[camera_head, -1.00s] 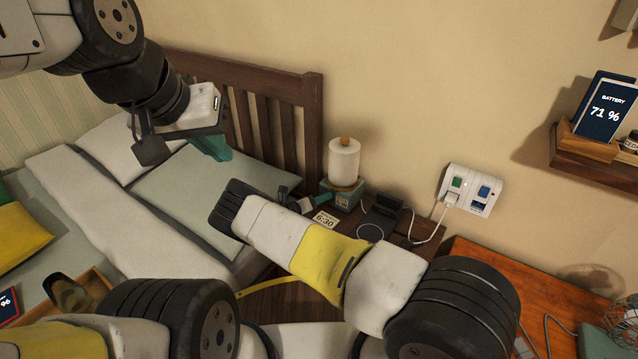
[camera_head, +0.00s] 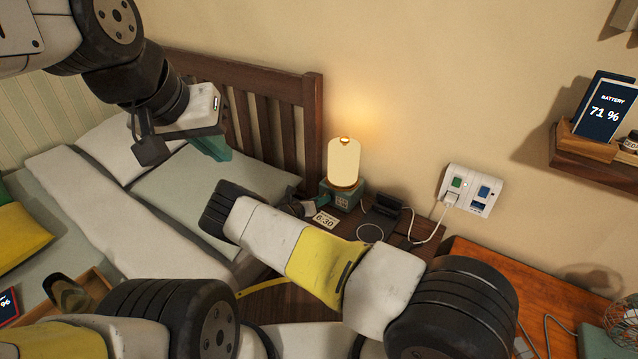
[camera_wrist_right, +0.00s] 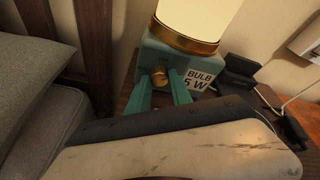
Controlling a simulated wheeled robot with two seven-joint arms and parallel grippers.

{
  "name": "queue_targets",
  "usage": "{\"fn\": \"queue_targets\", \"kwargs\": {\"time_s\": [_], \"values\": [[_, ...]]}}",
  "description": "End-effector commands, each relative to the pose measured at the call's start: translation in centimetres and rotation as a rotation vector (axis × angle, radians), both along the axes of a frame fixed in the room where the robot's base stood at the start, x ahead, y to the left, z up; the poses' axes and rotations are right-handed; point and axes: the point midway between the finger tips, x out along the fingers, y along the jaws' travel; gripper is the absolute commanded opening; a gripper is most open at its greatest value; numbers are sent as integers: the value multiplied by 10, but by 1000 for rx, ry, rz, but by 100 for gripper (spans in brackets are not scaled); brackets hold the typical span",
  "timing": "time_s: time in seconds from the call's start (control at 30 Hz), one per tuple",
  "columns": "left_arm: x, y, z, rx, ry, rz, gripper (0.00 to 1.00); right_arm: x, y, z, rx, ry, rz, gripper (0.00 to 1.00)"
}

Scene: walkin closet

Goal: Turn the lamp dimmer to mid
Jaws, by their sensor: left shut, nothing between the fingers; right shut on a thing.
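The lamp (camera_head: 343,162) stands on the bedside table and glows warm yellow. Its teal base carries a label reading "BULB 5 W" (camera_wrist_right: 199,80) in the right wrist view. The brass dimmer knob (camera_wrist_right: 159,75) is on the front of the base. My right gripper (camera_wrist_right: 160,82) has its two teal fingers on either side of the knob and is shut on it. In the head view the right gripper (camera_head: 322,199) is beside the base, and the knob cannot be made out. My left gripper (camera_head: 213,148) is shut and empty above the bed.
A clock card reading 6:30 (camera_head: 325,220) and a black stand (camera_head: 383,208) are near the lamp. A wall outlet panel (camera_head: 472,190) with a white cable is to the right. The wooden headboard (camera_head: 313,125) rises left of the lamp.

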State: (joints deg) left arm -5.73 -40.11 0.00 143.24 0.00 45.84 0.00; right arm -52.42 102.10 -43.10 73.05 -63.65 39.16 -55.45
Motion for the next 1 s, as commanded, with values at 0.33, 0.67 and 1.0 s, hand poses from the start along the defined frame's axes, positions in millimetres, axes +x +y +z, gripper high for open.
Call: {"fn": "queue_targets", "kwargs": {"time_s": [0.33,0.67,1.0], "values": [[0,0,0,0,0,0,0,-2,0,-1,183,-129,3,0],[0,0,0,0,0,0,0,-2,0,-2,261,-184,3,0],[0,0,0,0,0,0,0,-2,0,-2,268,-189,2,0]]}}
